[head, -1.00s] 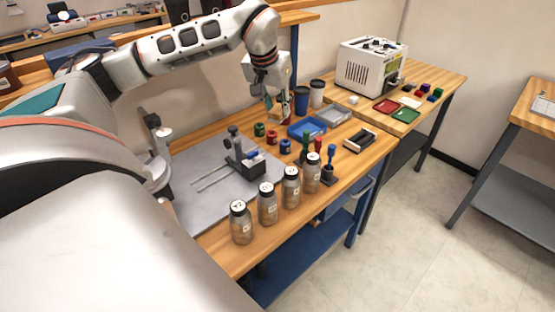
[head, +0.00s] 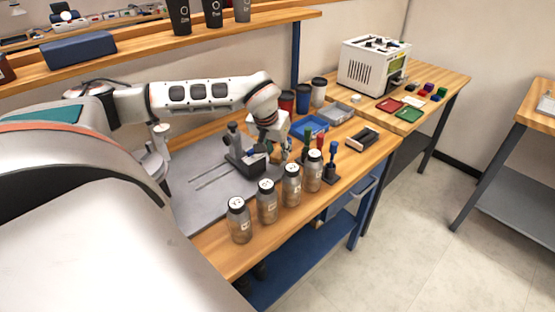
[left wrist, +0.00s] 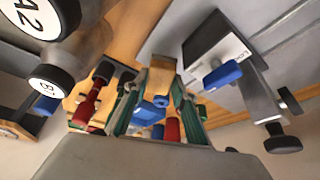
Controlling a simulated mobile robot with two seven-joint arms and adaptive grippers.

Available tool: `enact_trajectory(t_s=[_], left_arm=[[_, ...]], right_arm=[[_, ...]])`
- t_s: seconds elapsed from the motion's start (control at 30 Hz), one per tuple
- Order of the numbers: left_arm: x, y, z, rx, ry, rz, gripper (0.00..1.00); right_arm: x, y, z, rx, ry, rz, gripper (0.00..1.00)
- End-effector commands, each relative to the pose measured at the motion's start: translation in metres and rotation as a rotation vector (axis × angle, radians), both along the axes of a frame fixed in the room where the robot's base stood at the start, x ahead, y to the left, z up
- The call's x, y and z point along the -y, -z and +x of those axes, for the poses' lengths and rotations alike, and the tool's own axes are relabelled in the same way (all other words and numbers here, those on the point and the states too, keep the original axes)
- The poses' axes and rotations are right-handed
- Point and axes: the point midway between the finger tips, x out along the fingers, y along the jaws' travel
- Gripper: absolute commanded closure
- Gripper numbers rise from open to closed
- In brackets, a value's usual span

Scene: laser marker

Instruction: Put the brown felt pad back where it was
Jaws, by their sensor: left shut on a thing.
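My left gripper (head: 277,152) is low over the workbench, between the dark clamp fixture and the row of jars. In the left wrist view its fingers (left wrist: 158,100) are closed around a tan-brown block-like piece (left wrist: 160,75), which looks like the brown felt pad. The clamp fixture (head: 243,155) stands on a grey plate (head: 190,180), just left of the gripper. It also shows in the left wrist view (left wrist: 218,55), with a blue part on it. My right gripper is not in view.
Several lidded jars (head: 267,203) line the front edge, close to the gripper. A stamp holder (head: 331,170) and a black-edged tray (head: 362,139) are to the right. Cups (head: 304,98) and a blue tray (head: 309,126) stand behind. The grey plate's left part is clear.

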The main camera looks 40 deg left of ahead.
Motion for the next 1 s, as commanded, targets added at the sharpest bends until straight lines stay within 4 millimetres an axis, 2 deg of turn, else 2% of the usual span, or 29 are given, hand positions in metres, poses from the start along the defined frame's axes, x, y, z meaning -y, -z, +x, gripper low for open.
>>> enact_trajectory(t_s=[0.03, 0.17, 0.57, 0.6, 1.0], left_arm=[[0.0, 0.011, -0.001, -0.005, -0.001, 0.0, 0.97], [0.0, 0.029, -0.001, -0.005, -0.001, -0.001, 0.97], [0.0, 0.033, 0.0, -0.002, -0.001, 0.0, 0.97], [0.0, 0.032, 0.0, -0.002, -0.001, 0.0, 0.66], [0.0, 0.026, -0.001, 0.0, -0.001, 0.0, 0.66]], right_arm=[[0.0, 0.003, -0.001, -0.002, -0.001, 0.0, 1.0], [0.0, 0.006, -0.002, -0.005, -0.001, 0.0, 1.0], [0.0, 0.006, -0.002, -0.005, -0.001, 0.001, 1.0], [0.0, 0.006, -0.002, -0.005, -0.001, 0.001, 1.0], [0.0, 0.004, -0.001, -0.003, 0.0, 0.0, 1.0]])
